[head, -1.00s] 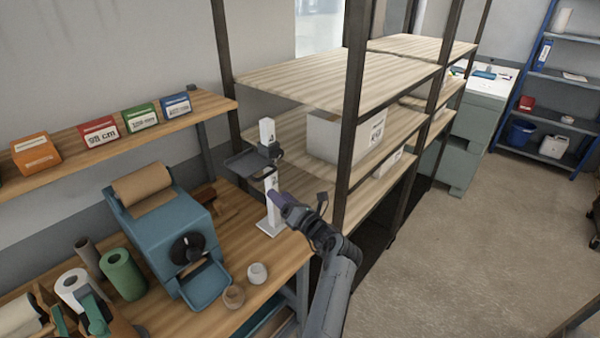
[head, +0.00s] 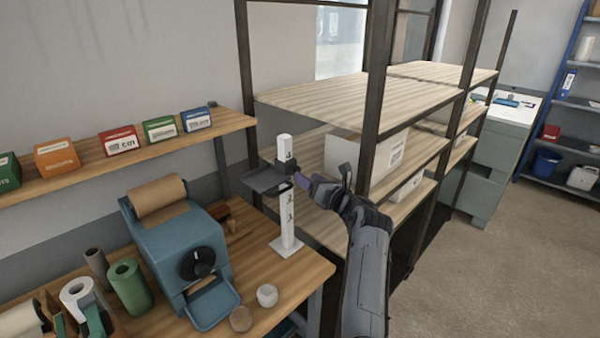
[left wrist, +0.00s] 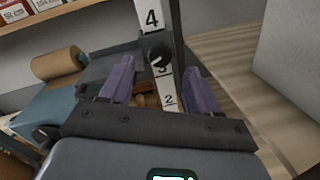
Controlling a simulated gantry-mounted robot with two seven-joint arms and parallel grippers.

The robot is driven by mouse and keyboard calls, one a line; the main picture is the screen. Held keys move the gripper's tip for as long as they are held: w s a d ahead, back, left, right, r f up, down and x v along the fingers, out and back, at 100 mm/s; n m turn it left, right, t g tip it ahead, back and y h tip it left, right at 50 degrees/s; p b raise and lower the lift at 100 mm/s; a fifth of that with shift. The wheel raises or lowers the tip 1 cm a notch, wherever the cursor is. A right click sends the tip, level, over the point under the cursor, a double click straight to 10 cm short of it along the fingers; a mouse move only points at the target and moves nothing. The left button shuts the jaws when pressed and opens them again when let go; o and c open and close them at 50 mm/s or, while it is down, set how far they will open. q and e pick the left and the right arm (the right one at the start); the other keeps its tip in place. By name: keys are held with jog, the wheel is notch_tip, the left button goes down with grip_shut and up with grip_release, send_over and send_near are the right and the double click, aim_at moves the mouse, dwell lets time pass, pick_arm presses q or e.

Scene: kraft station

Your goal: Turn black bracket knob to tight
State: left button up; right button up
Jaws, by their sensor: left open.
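A white post (head: 288,225) with numbered marks stands upright on the wooden bench. A black bracket (head: 266,180) with a flat tray is mounted on its upper part. In the left wrist view the black round bracket knob (left wrist: 157,53) faces me, between marks 4 and 2, with a white pointer line on it. My left gripper (head: 300,180) is close to the bracket at knob height. In the left wrist view its purple fingers (left wrist: 158,80) are open on either side of the post, with nothing between them. The knob is hard to make out in the head view.
A blue paper dispenser (head: 185,255) stands left of the post. Shelving with a white box (head: 365,155) stands close on the right.

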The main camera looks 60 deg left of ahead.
aim_at(294, 170)
pick_arm(q)
jog(key=shift+s+a+p, duration=0.2)
jog(key=shift+a+p, duration=0.15)
jog(key=shift+a, duration=2.15)
jog(key=c, duration=1)
